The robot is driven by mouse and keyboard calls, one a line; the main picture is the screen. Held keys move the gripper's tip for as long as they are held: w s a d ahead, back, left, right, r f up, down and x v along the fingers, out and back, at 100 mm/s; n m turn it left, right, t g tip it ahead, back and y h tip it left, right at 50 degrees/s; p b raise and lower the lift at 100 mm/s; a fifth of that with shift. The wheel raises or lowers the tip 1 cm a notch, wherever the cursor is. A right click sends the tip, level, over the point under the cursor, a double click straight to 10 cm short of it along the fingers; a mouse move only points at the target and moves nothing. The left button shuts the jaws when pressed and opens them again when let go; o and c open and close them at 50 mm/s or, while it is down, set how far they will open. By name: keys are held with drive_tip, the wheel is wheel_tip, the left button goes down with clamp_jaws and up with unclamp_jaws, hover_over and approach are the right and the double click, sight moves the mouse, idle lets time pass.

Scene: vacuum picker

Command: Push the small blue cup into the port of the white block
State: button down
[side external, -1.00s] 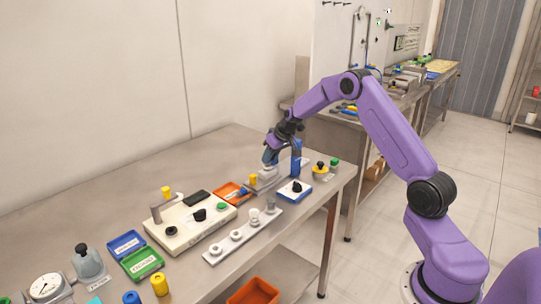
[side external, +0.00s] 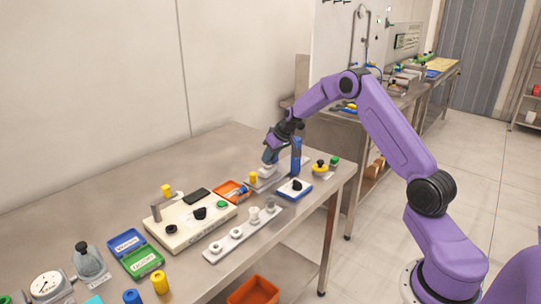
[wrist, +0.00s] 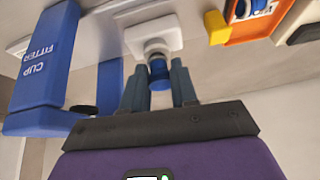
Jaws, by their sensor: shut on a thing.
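The small blue cup (wrist: 158,71) is between the two fingers of my gripper (wrist: 158,86) in the wrist view, and the gripper is shut on it. The cup is lined up with the round pale port (wrist: 155,47) of the white block (wrist: 140,38). Its end appears to meet the port; I cannot tell how deep it sits. In the side external view my gripper (side external: 270,160) points down just above the white block (side external: 266,171), and the fingers hide the cup.
A blue post marked CUP FITTER (wrist: 45,65) stands close beside the gripper; it also shows in the side external view (side external: 296,156). An orange tray (side external: 232,190) and a yellow cylinder (side external: 253,177) are near the block. A white strip with several fittings (side external: 225,243) lies in front.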

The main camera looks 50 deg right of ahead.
drive_tip(key=shift+f, duration=0.25)
drive_tip(key=c, duration=0.8)
unclamp_jaws()
drive_tip(key=shift+v, duration=3)
drive_tip(key=shift+a, duration=0.1)
